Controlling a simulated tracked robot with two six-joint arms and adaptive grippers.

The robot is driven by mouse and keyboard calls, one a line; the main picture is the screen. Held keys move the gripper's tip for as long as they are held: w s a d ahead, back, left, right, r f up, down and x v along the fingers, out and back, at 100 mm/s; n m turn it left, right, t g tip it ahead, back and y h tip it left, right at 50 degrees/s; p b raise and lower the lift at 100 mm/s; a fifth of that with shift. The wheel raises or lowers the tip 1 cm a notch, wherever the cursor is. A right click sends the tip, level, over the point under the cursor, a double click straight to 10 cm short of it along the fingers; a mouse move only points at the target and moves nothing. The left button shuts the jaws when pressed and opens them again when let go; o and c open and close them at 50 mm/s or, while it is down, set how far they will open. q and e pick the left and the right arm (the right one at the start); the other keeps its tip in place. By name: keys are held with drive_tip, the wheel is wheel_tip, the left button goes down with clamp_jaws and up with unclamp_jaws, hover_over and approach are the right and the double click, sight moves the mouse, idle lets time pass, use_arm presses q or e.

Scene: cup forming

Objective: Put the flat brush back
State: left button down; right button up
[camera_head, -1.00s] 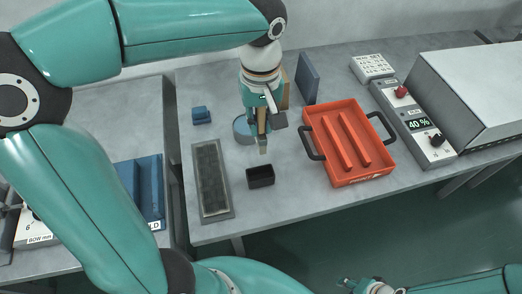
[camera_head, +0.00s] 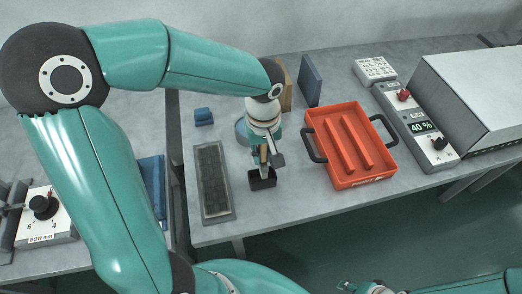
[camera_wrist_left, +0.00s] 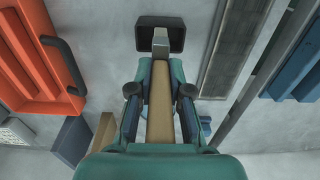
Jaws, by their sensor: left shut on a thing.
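My left gripper (camera_head: 264,160) is shut on the tan handle of the flat brush (camera_head: 263,153), which points downward. The left wrist view shows the brush (camera_wrist_left: 160,110) between the fingers of my left gripper (camera_wrist_left: 160,92), with its metal ferrule toward the small black holder (camera_wrist_left: 160,22). In the head view the brush's lower end is at the opening of the black holder (camera_head: 262,183). I cannot tell how deep the end sits; the bristles are hidden. My right gripper (camera_head: 352,286) shows only partly at the bottom edge.
A long dark tray (camera_head: 213,185) lies left of the holder. An orange tray (camera_head: 350,145) with black handles lies to the right. A blue-grey round vessel (camera_head: 241,132) stands just behind the gripper. A small blue block (camera_head: 203,116) and upright boards (camera_head: 310,82) stand farther back.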

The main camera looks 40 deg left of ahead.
use_arm(q)
drive_tip(key=shift+f, duration=0.1)
drive_tip(key=shift+f+b, duration=0.5)
drive_tip(key=shift+b, duration=0.15)
drive_tip(key=c, duration=1.1)
unclamp_jaws()
drive_tip(key=shift+r, duration=0.15)
drive_tip(key=shift+r+p, duration=0.2)
drive_tip(key=shift+p, duration=0.2)
wheel_tip(320, 180, up, 13)
drive_tip(key=shift+f+p, duration=0.2)
drive_tip(key=shift+p, duration=0.3)
